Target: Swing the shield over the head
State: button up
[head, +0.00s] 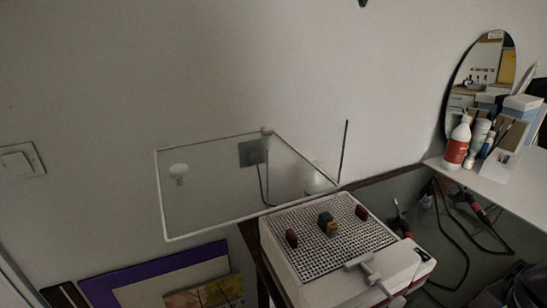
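A clear panel with a thin white rim, which looks like the shield (200,232), stands out to the left of a white machine (285,262). Its right corner is close to the machine's back edge, and it is not over the perforated top. A pale round knob (178,171) shows at its left part. The perforated top (315,258) is uncovered and carries two red blocks (291,238) (361,212) and a dark-and-yellow piece (327,224) between them. I cannot tell which part is the head. My gripper is not in view.
A white T-shaped part (368,268) sits at the machine's front. A thin dark rod (344,150) rises behind it. At right, a white table (480,185) holds bottles and a round mirror (482,65); cables hang below. Framed pictures (160,275) lean at lower left.

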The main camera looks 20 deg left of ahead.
aim_at(179, 172)
jog(key=j+u, duration=0.45)
jog(key=j, duration=0.15)
jog(key=j+u, duration=0.45)
jog(key=j, duration=0.15)
